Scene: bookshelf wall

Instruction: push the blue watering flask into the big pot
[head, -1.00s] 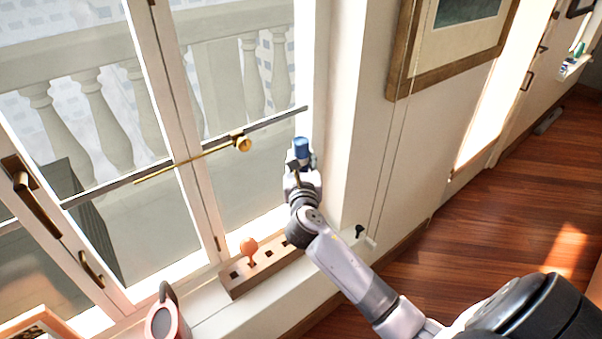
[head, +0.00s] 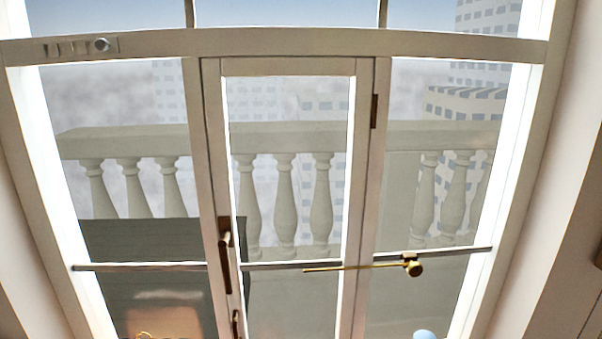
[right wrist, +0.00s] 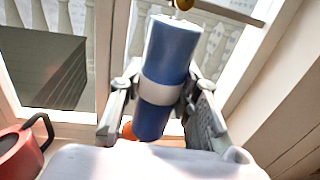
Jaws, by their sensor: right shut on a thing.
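The blue watering flask (right wrist: 168,62), a blue cylinder with a white band, stands slightly tilted in the right wrist view. My right gripper (right wrist: 160,98) is shut on it around the band, one finger on each side. A light blue rounded top (head: 425,335) shows at the bottom edge of the head view; I cannot tell if it is the flask. My left gripper is not in view. I cannot make out the big pot in either current view.
A red can with a dark handle (right wrist: 18,152) is at the lower left of the wrist view. An orange thing (right wrist: 127,131) is partly hidden behind the flask. The window has a dark handle (head: 225,250) and a brass rod (head: 360,266).

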